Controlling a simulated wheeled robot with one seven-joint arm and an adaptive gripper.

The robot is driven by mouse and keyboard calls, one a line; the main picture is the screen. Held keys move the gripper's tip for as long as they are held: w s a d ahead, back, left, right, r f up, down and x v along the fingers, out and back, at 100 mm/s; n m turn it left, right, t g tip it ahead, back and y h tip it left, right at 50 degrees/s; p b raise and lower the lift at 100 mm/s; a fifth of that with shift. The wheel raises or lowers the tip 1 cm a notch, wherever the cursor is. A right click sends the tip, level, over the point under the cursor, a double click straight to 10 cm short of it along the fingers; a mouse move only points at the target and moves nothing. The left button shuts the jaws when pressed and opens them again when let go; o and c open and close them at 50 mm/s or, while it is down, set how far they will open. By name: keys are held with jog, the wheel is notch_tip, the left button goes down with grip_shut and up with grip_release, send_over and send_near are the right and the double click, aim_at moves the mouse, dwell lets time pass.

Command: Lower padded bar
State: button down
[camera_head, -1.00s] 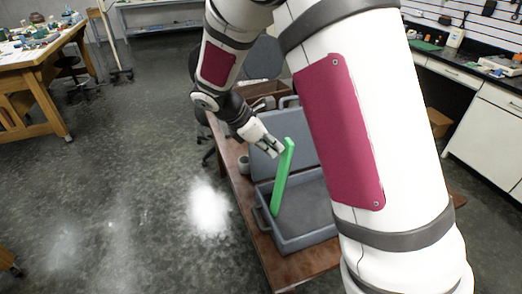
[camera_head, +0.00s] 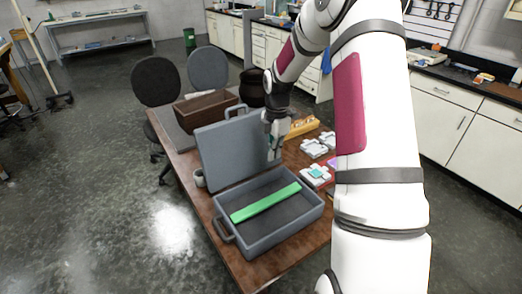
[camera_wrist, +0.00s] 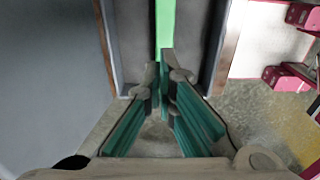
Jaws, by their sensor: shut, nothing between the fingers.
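The green bar (camera_head: 266,202) lies lengthwise in the open grey case (camera_head: 275,240); I cannot tell whether it is flat on the floor of the case. It shows as a green strip beyond the fingertips in the wrist view (camera_wrist: 165,22). My gripper (camera_head: 275,155) is shut and empty, pointing down at the right side of the raised case lid (camera_head: 232,155). It is above and behind the bar, apart from it. In the wrist view its teal-padded fingers (camera_wrist: 160,75) come together at the tips.
The case stands on a wooden table (camera_head: 215,205). White trays (camera_head: 316,172) and an orange container (camera_head: 302,127) stand to the right. Two chairs are beyond the table.

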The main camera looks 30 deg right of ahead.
jog(key=d+f+y+b, duration=0.3)
jog(key=d+f+y, duration=0.1)
jog(key=d+f, duration=0.3)
jog(key=y+b, duration=0.3)
jog(key=b, duration=0.3)
send_near(289, 187)
jog(key=x, duration=0.5)
jog(key=shift+w+a+r, duration=0.1)
jog(key=shift+a+r, duration=0.05)
jog(key=shift+a, duration=0.35)
jog(key=shift+d+f, duration=0.15)
jog(key=shift+f, duration=0.5)
jog(key=shift+f, duration=0.1)
